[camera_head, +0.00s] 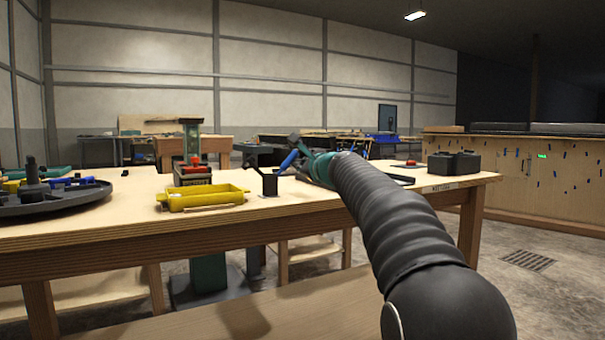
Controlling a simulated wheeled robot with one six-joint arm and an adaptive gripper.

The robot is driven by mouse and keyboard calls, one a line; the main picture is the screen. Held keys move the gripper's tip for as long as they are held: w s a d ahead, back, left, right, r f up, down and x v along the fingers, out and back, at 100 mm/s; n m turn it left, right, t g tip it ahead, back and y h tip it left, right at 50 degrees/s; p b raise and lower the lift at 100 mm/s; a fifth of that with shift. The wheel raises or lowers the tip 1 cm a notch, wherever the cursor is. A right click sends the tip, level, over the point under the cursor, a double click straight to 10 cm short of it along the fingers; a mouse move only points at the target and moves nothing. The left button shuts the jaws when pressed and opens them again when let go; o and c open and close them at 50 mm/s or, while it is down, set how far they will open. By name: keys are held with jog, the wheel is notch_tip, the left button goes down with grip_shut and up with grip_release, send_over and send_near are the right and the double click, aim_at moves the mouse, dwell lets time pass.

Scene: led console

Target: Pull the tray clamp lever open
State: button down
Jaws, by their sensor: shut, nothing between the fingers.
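A small dark clamp (269,184) stands on the wooden workbench, right of the yellow tray (201,198). A blue lever (289,161) slants up and to the right near it, toward my gripper. My gripper (297,146) is at the far end of my black arm, close to the lever's upper end. It is small and partly hidden by the arm. It is shut with nothing in it. I cannot tell whether it touches the lever.
A round dark tray (60,200) with parts is at the left. A red-and-dark device (192,165) stands behind the yellow tray. A black block (453,163) sits at the bench's right. The bench (120,230) front is clear.

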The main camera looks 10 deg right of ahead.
jog(key=n, duration=0.1)
jog(key=a+r+n, duration=0.1)
jog(key=n, duration=0.1)
jog(key=shift+s+a+r, duration=0.2)
jog(key=shift+s+r, duration=0.05)
jog(key=shift+r, duration=0.15)
jog(key=shift+s+a+r+n, duration=0.25)
jog(key=shift+a+r+n, duration=0.3)
jog(key=shift+a+n, duration=0.35)
jog(key=shift+d, duration=0.1)
